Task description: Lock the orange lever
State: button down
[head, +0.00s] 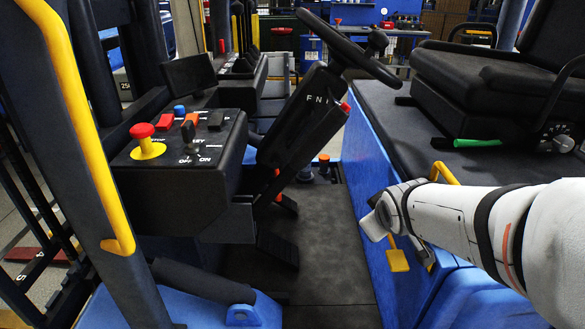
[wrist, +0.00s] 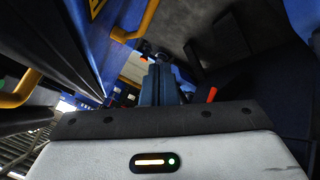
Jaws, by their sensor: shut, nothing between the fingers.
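Several orange parts show in the head view, and I cannot tell for certain which is the lever. An orange-topped knob (head: 324,159) stands upright on a dark stem at the far end of the cab floor. My gripper (wrist: 160,70) is shut and empty. In the head view, its wrist end hangs over the floor's right edge, apart from these parts; its fingertips are hidden.
The steering wheel (head: 350,48) and column (head: 300,115) stand mid-cab. The left console (head: 185,185) carries a red mushroom button (head: 143,131) and switches. The seat (head: 480,75) with a green handle (head: 477,143) is right. A yellow bar (head: 445,172) lies behind my arm. The cab floor (head: 320,240) is mostly clear.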

jog(key=w+a+f+n+t+y+b, duration=0.4)
jog(key=w+a+f+n+y+b, duration=0.15)
jog(key=w+a+n+b, duration=0.3)
jog(key=w+a+f+n+y+b, duration=0.3)
jog(key=a+f+n+y+b, duration=0.3)
jog(key=a+n, duration=0.5)
jog(key=a+y, duration=0.1)
jog(key=y, duration=0.1)
jog(key=shift+a+g+y, duration=0.15)
jog(key=shift+g+y, duration=0.15)
jog(key=shift+y, duration=0.05)
jog(key=shift+n, duration=0.25)
jog(key=b+x, duration=0.2)
jog(key=x, duration=0.8)
jog(key=d, duration=0.1)
jog(key=w+d, duration=0.2)
jog(key=shift+d+f, duration=0.15)
jog(key=shift+d, duration=0.1)
